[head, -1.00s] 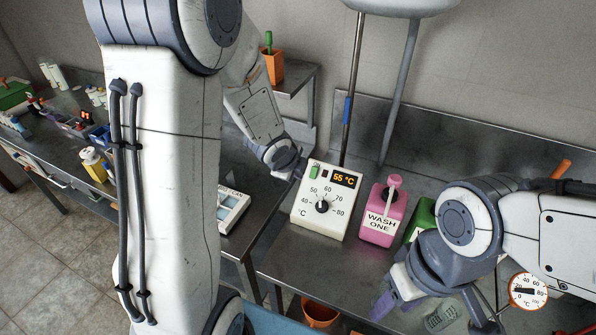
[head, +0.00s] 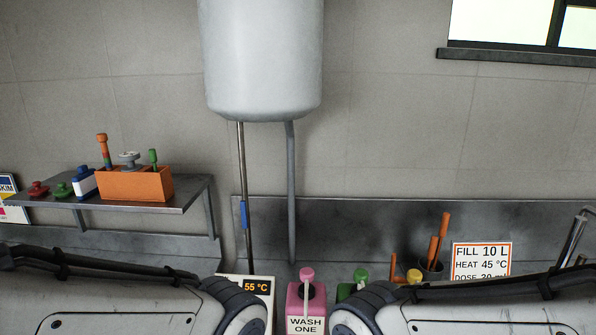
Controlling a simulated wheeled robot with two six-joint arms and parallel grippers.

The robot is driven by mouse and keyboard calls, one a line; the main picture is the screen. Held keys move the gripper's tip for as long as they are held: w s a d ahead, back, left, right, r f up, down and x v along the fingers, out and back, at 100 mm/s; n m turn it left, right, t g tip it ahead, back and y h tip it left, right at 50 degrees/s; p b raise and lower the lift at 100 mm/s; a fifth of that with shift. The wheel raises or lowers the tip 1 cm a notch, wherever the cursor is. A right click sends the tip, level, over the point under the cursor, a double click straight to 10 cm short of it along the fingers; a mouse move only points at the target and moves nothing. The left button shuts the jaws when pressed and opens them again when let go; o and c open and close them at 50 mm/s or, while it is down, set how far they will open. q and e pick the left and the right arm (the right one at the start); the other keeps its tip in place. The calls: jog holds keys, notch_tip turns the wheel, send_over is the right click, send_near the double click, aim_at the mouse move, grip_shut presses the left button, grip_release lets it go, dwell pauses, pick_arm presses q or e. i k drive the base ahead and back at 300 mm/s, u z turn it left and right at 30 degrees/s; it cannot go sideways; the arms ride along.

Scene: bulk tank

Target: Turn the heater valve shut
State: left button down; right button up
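A large white tank (head: 262,60), which may be the heater, hangs on the wall at the top middle. Two pipes run down from it, a thin dark pipe (head: 243,165) on the left and a grey pipe (head: 291,190) on the right. A blue piece (head: 243,214) lies upright along the dark pipe; it may be the valve handle, but I cannot tell its setting. Both my forearms cross the bottom of the view. Neither of my grippers shows.
A control box (head: 258,287) reading 55 °C, a pink WASH ONE bottle (head: 305,308) and a green container (head: 346,290) stand below the pipes, partly hidden. A shelf (head: 120,204) holds an orange box (head: 135,184). A sign (head: 481,259) stands at right. The wall around the pipes is clear.

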aim_at(244, 218)
jog(key=z, duration=1.55)
jog(key=k, duration=0.95)
jog(key=u, duration=1.45)
jog(key=i, duration=1)
